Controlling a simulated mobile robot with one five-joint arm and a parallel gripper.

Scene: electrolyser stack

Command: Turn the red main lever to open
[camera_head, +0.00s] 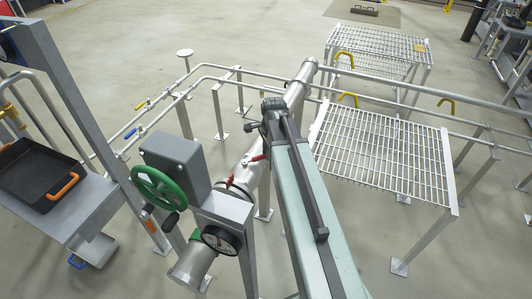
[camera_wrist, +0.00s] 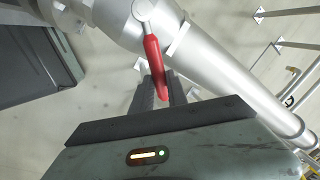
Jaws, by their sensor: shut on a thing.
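The red lever (camera_wrist: 154,62) is in the wrist view, joined to a round silver hub on a thick silver pipe (camera_wrist: 225,75). My gripper (camera_wrist: 162,88) is shut on the lever's free end, with one dark finger on each side of it. In the head view, red handle parts show on the pipe assembly, one beside my arm (camera_head: 257,158) and one farther left (camera_head: 230,182). I cannot tell from that view which one I hold. My fingers are hidden there by my arm.
A green handwheel (camera_head: 158,187), a grey box (camera_head: 175,158) and a round gauge (camera_head: 221,239) stand left of my arm. A black tray (camera_head: 18,205) lies on a bench at left. Thin pipes with blue and yellow handles run behind. A grated platform (camera_head: 380,155) is at right.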

